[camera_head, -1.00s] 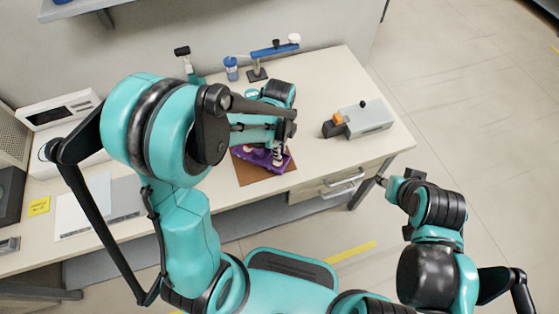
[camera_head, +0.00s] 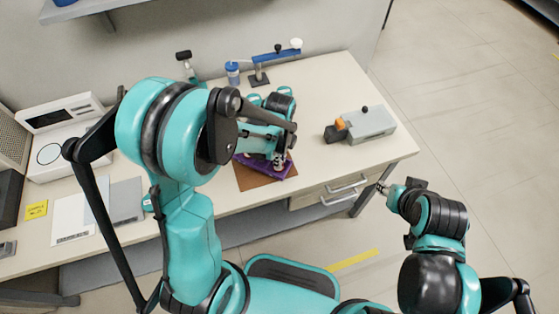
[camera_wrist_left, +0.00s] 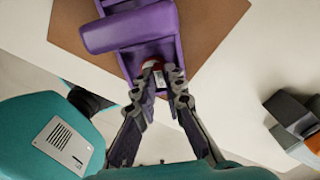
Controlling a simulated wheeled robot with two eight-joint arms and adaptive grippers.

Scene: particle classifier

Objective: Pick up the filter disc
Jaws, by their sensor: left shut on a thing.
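The filter disc (camera_wrist_left: 154,68) appears as a small white round thing with a red edge, between my fingertips in the left wrist view; the fingers partly hide it. My left gripper (camera_wrist_left: 160,86) is shut on it, low over a purple holder (camera_wrist_left: 130,31). I cannot tell whether the disc is clear of the holder. In the head view the left gripper (camera_head: 279,160) is over the purple holder (camera_head: 252,161), and my arm hides much of it. My right gripper (camera_head: 383,188) is off the table's front right edge, too small to read.
The holder lies on a brown mat (camera_head: 258,181) on the pale table (camera_head: 309,106). A grey box device (camera_head: 370,122) with an orange part stands to the right. A blue stand (camera_head: 272,53) and a blue-capped jar (camera_head: 232,73) are behind. White machines stand at the left.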

